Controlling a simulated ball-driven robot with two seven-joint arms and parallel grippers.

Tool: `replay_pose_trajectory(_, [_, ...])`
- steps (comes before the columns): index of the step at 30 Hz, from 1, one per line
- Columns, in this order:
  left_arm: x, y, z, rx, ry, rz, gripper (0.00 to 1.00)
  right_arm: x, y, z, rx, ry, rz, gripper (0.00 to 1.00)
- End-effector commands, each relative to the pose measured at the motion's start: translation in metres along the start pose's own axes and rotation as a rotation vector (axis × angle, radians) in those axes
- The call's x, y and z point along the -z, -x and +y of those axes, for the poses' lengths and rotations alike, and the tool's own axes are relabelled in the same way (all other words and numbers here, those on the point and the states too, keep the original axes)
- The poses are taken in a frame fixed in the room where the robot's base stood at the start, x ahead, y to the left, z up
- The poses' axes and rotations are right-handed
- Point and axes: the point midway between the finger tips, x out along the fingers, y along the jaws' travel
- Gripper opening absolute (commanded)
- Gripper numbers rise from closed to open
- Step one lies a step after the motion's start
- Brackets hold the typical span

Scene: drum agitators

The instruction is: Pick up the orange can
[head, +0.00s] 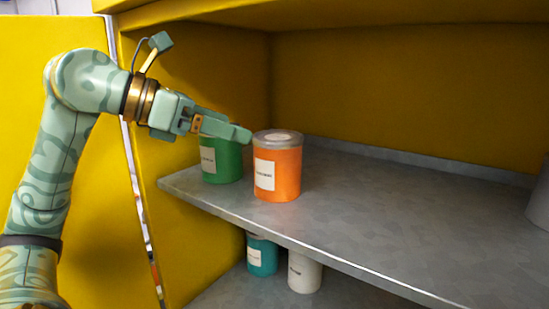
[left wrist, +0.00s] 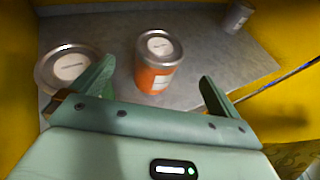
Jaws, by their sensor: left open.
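The orange can (head: 286,182) has a grey lid and a white label and stands upright on the grey shelf, near its front left edge. It also shows in the left wrist view (left wrist: 150,80), beyond the gripper and between the lines of its two fingers. My left gripper (head: 245,135) is in front of the green can and just left of the orange can, at about lid height. It is open and empty, with its fingers spread apart in the left wrist view (left wrist: 158,78). My right gripper is in neither view.
A green can (head: 222,164) stands left of the orange can, partly hidden by my gripper. A grey can (head: 540,205) is at the far right. A teal can (head: 262,258) and a white can (head: 304,274) stand on the lower shelf.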

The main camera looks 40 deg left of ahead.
Motion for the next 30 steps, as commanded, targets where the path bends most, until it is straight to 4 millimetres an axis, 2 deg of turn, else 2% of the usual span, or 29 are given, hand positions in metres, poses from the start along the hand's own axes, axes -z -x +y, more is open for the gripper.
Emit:
replay_pose_trajectory(1, [-0.004,-0.010,0.000,0.000,0.000,0.003,1.00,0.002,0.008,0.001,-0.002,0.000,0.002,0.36])
replay_pose_trajectory(6, [-0.003,-0.041,0.000,-0.001,0.000,0.001,1.00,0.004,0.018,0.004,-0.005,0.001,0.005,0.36])
replay_pose_trajectory(11, [-0.002,-0.054,0.001,-0.001,0.000,0.000,1.00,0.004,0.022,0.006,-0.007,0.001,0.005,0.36])
replay_pose_trajectory(17, [-0.009,-0.081,0.000,0.001,0.000,0.002,1.00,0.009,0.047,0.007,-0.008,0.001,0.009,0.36])
replay_pose_trajectory(21, [-0.007,-0.098,0.001,-0.001,0.000,0.000,1.00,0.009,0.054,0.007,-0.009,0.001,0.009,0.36])
replay_pose_trajectory(30, [-0.004,-0.104,0.001,-0.002,0.000,-0.001,1.00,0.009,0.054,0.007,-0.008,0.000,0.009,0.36])
